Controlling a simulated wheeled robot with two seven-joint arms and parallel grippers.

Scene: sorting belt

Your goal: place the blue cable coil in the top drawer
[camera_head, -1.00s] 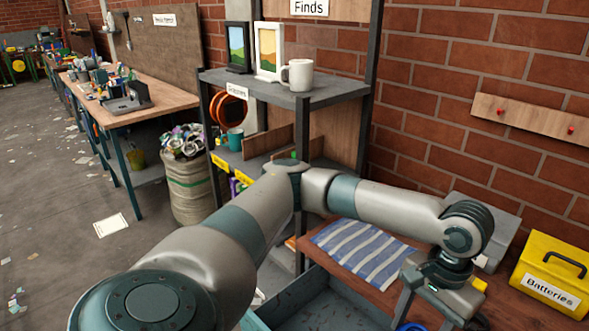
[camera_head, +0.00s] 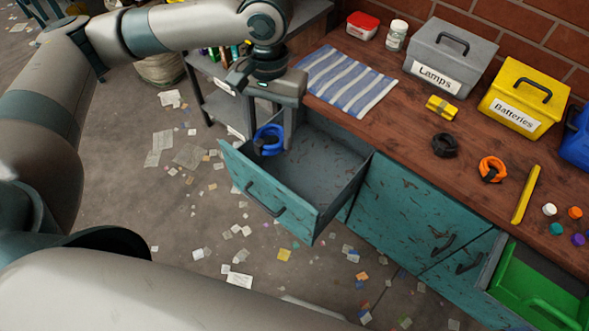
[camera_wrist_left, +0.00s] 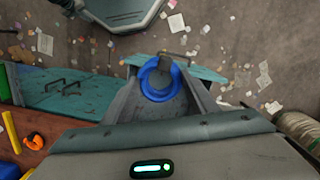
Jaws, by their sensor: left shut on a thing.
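The blue cable coil (camera_head: 276,148) hangs from my left gripper (camera_head: 271,122), which is shut on it and points down. In the left wrist view the coil (camera_wrist_left: 147,88) shows as a blue ring at the gripper's fingers. The top drawer (camera_head: 334,150) is a teal drawer pulled out of the bench, with a grey inside. The coil is in front of the drawer's rear left part in the head view, seemingly above it. Its exact height over the drawer floor is hard to tell. My right gripper is not in view.
The wooden bench top holds a striped cloth (camera_head: 345,80), a grey Lamps box (camera_head: 440,55), a yellow Batteries box (camera_head: 520,97), a black coil (camera_head: 445,146) and an orange coil (camera_head: 491,169). A green drawer (camera_head: 530,290) stands open at lower right. Paper scraps litter the floor.

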